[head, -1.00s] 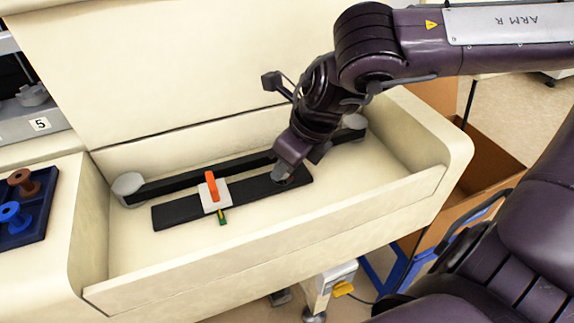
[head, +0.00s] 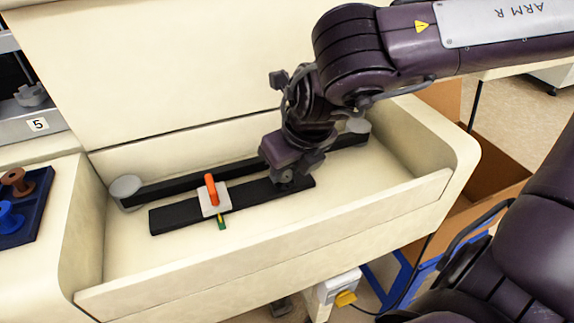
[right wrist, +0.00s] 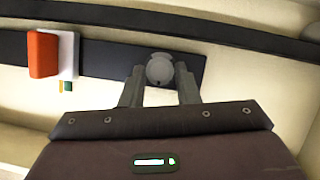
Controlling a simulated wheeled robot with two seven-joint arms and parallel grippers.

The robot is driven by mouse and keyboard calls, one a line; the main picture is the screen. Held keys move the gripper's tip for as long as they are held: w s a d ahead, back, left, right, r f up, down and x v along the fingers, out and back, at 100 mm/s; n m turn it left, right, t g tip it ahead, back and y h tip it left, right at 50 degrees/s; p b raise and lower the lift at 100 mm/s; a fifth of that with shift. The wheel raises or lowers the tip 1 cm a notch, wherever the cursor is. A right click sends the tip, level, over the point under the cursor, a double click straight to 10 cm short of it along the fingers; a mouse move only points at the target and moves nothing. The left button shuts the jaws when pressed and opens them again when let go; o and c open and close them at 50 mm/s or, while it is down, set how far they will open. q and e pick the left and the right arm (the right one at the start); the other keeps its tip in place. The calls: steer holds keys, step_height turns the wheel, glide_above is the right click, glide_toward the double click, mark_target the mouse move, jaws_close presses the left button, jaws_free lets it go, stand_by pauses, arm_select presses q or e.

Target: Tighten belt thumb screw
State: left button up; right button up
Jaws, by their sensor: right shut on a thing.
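The grey thumb screw (right wrist: 160,69) stands on the black plate (right wrist: 105,58) in the right wrist view. My right gripper (right wrist: 160,80) points down at it, with one finger on each side, and is shut on it. In the head view my right gripper (head: 284,180) is at the right part of the black plate (head: 247,194), and its body mostly hides the screw. The black belt (head: 190,180) runs behind the plate between two grey rollers (head: 126,187). My left gripper is not in view.
An orange lever on a white block (head: 212,197) sits mid-plate, left of my right gripper, with a green and yellow piece below it. The cream tray's front wall (head: 270,246) borders the work area. A blue rack (head: 40,190) with spools stands at the left.

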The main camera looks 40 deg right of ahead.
steer(key=o, duration=0.7)
